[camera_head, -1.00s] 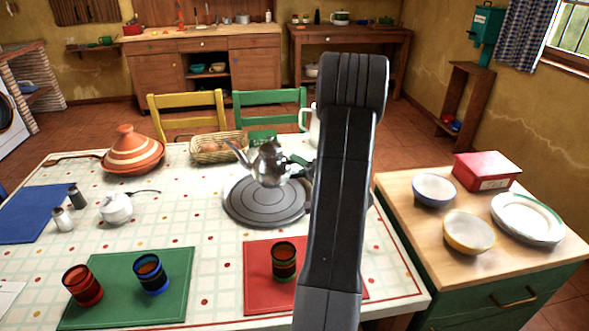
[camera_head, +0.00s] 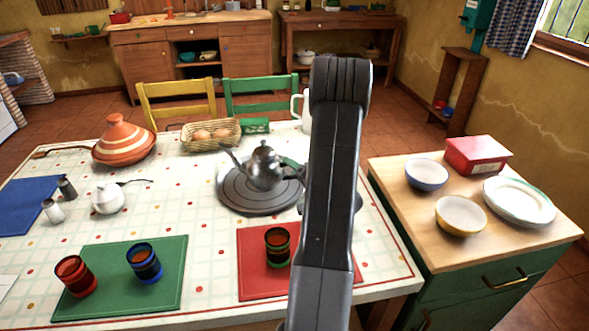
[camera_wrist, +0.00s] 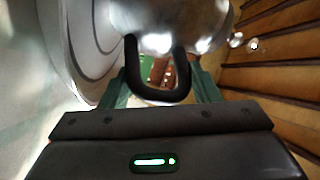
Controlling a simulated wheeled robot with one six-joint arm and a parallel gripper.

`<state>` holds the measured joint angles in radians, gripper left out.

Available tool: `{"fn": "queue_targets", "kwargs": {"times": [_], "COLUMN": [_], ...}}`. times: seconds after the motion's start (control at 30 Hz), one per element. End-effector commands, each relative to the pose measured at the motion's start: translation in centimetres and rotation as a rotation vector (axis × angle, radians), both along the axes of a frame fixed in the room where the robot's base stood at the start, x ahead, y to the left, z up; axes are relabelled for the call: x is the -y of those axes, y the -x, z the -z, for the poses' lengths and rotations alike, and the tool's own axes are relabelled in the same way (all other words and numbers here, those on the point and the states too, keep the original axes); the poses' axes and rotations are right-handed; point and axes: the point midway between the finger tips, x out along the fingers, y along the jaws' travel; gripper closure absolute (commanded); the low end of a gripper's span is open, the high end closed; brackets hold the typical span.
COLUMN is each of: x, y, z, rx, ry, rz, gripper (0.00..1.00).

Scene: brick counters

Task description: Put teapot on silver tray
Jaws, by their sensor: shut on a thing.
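The silver teapot (camera_head: 266,170) has its spout to the left and is upright over the round grey ringed tray (camera_head: 236,198), within its outline. I cannot tell whether its base touches the tray. My gripper (camera_head: 291,165) is at the teapot's right side, mostly hidden behind my arm. In the wrist view, my gripper's green fingers (camera_wrist: 160,90) are shut on the black handle (camera_wrist: 158,97) of the teapot (camera_wrist: 165,18). The tray (camera_wrist: 88,40) shows at left there.
A bread basket (camera_head: 210,143) and white jug (camera_head: 305,110) stand behind the tray. A red mat (camera_head: 255,285) with a cup (camera_head: 278,248) lies in front. A tagine (camera_head: 124,147) and white sugar pot (camera_head: 108,200) stand left. A side counter (camera_head: 400,204) is at right.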

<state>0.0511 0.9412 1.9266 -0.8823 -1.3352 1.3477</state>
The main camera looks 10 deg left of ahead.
Motion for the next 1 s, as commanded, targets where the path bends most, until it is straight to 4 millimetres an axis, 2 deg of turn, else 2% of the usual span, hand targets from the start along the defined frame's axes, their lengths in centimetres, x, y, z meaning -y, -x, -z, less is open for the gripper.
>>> {"fn": "queue_targets", "kwargs": {"times": [0.03,0.1,0.13,0.43,0.57,0.8,1.0], "x": [0.0,0.0,0.0,0.1,1.4,5.0,7.3], "y": [0.0,0.0,0.0,0.1,1.2,4.6,6.8], "z": [0.1,0.1,0.0,-0.2,-0.2,-0.5,-0.7], "rx": [0.000,0.000,0.000,-0.001,0.000,-0.002,-0.002], "ry": [0.000,0.000,0.000,0.000,0.001,0.000,0.001], "rz": [0.000,0.000,0.000,0.001,0.004,0.006,0.004], "gripper": [0.38,0.24,0.22,0.22,0.22,0.22,0.22]}}
